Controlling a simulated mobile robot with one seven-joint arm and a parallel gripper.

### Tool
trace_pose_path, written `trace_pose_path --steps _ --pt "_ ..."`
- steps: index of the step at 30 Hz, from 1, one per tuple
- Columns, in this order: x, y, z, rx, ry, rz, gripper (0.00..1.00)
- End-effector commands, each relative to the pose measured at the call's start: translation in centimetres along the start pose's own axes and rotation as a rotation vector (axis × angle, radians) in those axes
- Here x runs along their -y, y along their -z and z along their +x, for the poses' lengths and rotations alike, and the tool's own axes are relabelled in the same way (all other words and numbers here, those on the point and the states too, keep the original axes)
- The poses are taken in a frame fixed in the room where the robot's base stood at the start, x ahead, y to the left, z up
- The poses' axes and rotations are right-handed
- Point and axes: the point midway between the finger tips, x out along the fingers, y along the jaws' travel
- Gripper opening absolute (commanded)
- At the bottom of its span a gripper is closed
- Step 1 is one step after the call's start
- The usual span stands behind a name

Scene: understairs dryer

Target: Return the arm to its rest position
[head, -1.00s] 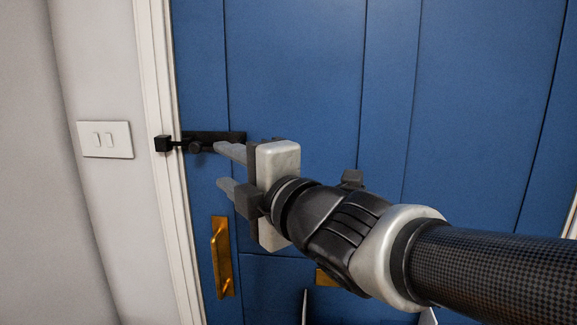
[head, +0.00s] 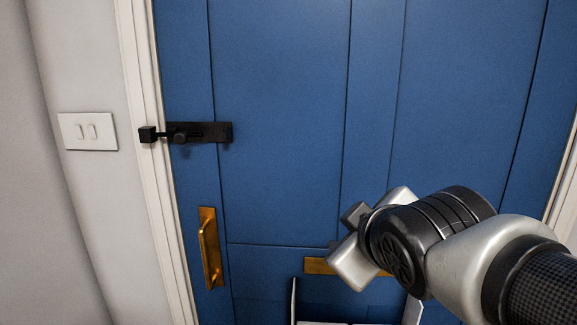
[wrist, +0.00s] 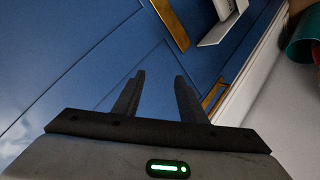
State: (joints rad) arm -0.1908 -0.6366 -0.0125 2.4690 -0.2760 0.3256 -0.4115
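My gripper (head: 352,240) is in front of the lower right part of the blue door in the head view, seen mostly from behind. In the wrist view its two dark fingers (wrist: 158,95) stand apart with nothing between them. My arm comes in from the lower right. The black bolt (head: 212,132) sits on the door's left edge, well away from my gripper. A thin dark bar links it to the black keeper (head: 147,134) on the white frame.
The blue door (head: 290,100) fills most of the head view. A brass pull handle (head: 210,250) is below the bolt. A brass plate (head: 318,265) is partly behind my gripper. A white-edged object (head: 294,300) stands below. A light switch (head: 88,131) is on the left wall.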

Motion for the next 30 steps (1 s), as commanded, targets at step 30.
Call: trace_pose_path --steps 30 --pt "-2.5 -2.3 -14.6 0.505 0.130 0.767 0.38"
